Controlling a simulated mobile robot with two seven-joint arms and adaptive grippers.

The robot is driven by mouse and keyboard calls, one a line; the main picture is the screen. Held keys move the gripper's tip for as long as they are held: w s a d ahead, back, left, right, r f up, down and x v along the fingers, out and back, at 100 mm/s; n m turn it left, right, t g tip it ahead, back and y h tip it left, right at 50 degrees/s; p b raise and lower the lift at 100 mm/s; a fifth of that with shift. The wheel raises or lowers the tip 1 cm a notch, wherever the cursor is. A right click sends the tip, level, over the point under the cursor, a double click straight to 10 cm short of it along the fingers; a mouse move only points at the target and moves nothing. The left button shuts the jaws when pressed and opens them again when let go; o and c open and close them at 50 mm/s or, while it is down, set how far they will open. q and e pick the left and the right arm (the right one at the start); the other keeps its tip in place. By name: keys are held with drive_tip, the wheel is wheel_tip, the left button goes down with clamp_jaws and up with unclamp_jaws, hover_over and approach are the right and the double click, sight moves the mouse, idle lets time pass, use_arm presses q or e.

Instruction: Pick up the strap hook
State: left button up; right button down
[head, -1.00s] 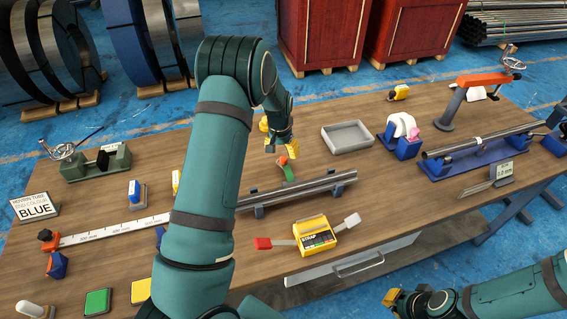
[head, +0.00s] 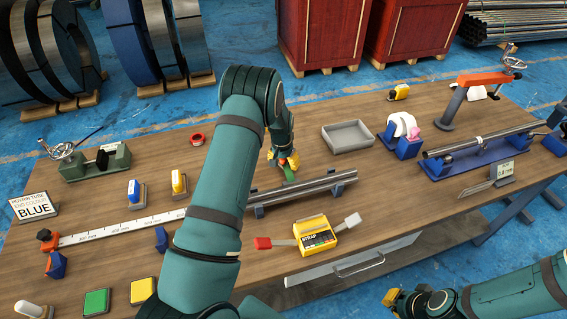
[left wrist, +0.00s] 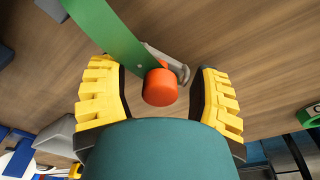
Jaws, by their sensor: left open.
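The strap hook appears to be the green strip with an orange round knob and a grey metal hook part. In the left wrist view its green strip (left wrist: 110,32) runs from the top to the orange knob (left wrist: 159,88), which sits between my open yellow fingers with a gap on each side.
Grey tubes (head: 305,190) lie on blue supports in front of the hook. A grey tray (head: 348,137) is to the right of my left gripper. A red ring (head: 197,139) lies to the left.

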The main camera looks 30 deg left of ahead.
use_arm(q)
clamp_jaws()
idle(0.4)
